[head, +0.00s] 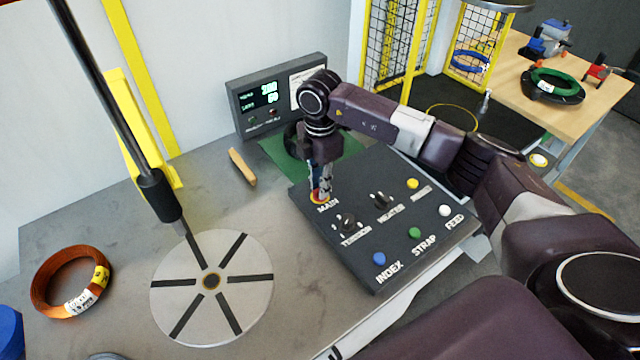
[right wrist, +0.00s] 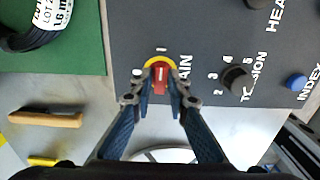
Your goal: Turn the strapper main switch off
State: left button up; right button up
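The main switch is a red knob in a yellow ring on the dark control panel (head: 345,245), beside the word MAIN. It shows clearly in the right wrist view (right wrist: 160,75), its red bar lined up with the "I" mark; a white mark lies to its left. In the head view it is mostly hidden behind my right gripper (head: 320,196). That gripper points down at the switch. In the right wrist view its two fingertips (right wrist: 161,92) stand apart, one on each side of the knob, with small gaps visible. My left gripper is not in view.
The panel also carries tension and other black knobs (head: 381,201), and blue (head: 379,259), green (head: 414,233), white (head: 445,211) and yellow (head: 412,184) buttons. A display box (head: 280,92) stands behind. A turntable (head: 212,320) and copper coil (head: 50,283) lie left.

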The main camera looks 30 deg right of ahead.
jog(key=shift+c, duration=1.2)
grip_shut()
pick_arm(q)
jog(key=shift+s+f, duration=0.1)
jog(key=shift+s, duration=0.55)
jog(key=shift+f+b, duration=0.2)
jog(key=shift+b, duration=0.1)
pick_arm(e)
jog(key=shift+n, duration=0.3)
jog(key=n+b, duration=0.2)
jog(key=n, duration=0.2)
jog(key=shift+w, duration=0.1)
jog(key=n+b, duration=0.3)
jog(key=n, duration=0.2)
jog(key=n+b, duration=0.2)
jog(key=n, duration=0.2)
jog(key=shift+n, duration=0.4)
pick_arm(q)
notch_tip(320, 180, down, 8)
jog(key=b, duration=0.1)
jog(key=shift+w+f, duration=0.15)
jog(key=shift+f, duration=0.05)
pick_arm(e)
jog(key=shift+r+n, duration=0.15)
jog(key=shift+n, duration=1.75)
